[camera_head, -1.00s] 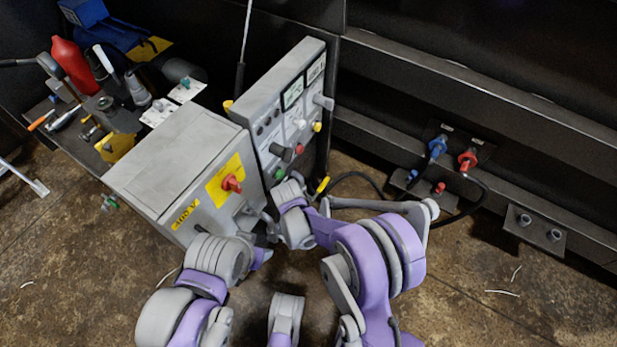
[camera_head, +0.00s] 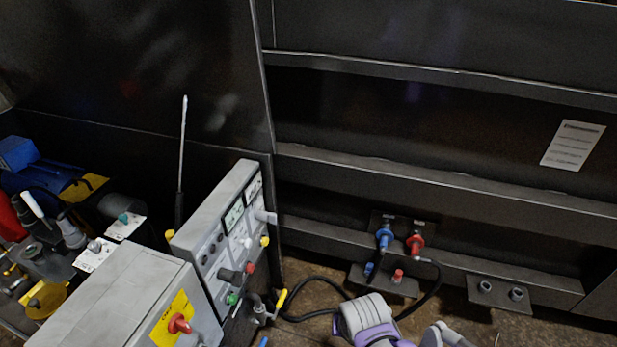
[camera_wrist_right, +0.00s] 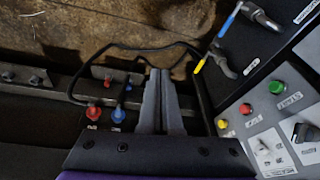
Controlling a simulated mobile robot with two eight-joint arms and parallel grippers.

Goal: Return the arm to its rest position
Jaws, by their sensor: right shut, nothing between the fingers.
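In the right wrist view my right gripper (camera_wrist_right: 161,75) points away from the camera with its two grey fingers together, shut and empty. It is between the hose couplings and the control panel (camera_wrist_right: 275,125), apart from both as far as I can tell. In the head view a grey and purple link of my arm (camera_head: 365,322) shows at the bottom edge, with another grey piece to its right. My left gripper is in neither current view.
The grey control panel (camera_head: 222,235) and switch box with red knob (camera_head: 179,324) stand left. Blue (camera_head: 384,238) and red (camera_head: 416,244) couplings sit on the dark machine, a black hose (camera_head: 325,290) nearby. A yellow-handled valve (camera_wrist_right: 204,61) sits close to the gripper.

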